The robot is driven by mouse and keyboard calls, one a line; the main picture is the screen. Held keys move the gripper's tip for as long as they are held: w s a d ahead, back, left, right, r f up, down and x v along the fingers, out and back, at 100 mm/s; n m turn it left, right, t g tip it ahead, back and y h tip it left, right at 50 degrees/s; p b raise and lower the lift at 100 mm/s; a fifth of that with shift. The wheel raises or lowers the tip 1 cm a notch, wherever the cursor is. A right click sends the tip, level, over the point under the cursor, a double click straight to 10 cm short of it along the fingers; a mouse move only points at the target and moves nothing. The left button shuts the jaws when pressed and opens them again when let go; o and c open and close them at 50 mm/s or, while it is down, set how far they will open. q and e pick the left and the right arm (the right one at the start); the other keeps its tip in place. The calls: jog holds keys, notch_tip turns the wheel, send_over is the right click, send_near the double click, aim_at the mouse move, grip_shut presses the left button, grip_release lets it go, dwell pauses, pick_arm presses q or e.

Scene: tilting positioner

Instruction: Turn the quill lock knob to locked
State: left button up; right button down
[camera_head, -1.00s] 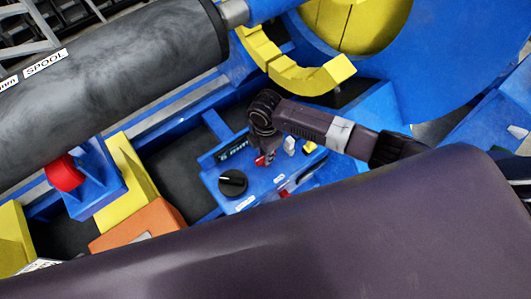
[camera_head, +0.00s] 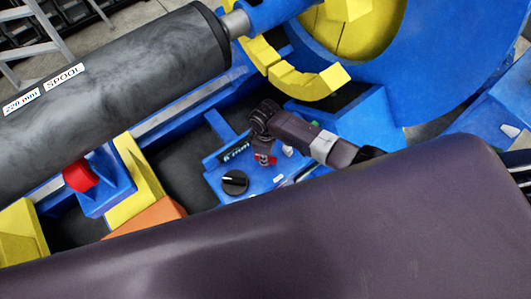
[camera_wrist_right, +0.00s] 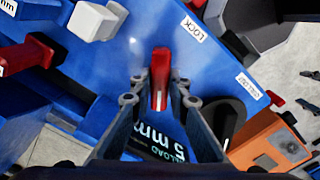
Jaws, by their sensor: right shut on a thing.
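A red knob (camera_wrist_right: 160,72) with a narrow raised grip stands beside a white LOCK label (camera_wrist_right: 192,28) on the blue panel. My right gripper (camera_wrist_right: 160,100) is shut on it, with one finger on each side in the right wrist view. In the head view my right gripper (camera_head: 265,155) reaches down to the panel (camera_head: 213,182), and a little red shows at its fingertips. The knob's base is partly hidden, and I cannot tell its exact setting. My left gripper is not in view.
A black dial (camera_head: 235,182) with a white line sits left of my right gripper. A display (camera_head: 235,151) reads 5 mm. A white knob (camera_wrist_right: 95,20) and another red part (camera_wrist_right: 25,55) are close by. A large grey spool (camera_head: 110,75) lies above left.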

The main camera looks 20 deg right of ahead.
jog(key=m+p, duration=0.2)
jog(key=m, duration=0.2)
jog(key=shift+r, duration=0.1)
jog(key=shift+m+p, duration=0.5)
jog(key=shift+m, duration=1.1)
jog(key=c, duration=1.8)
grip_release()
jog(key=shift+c, duration=0.2)
notch_tip(320, 180, up, 12)
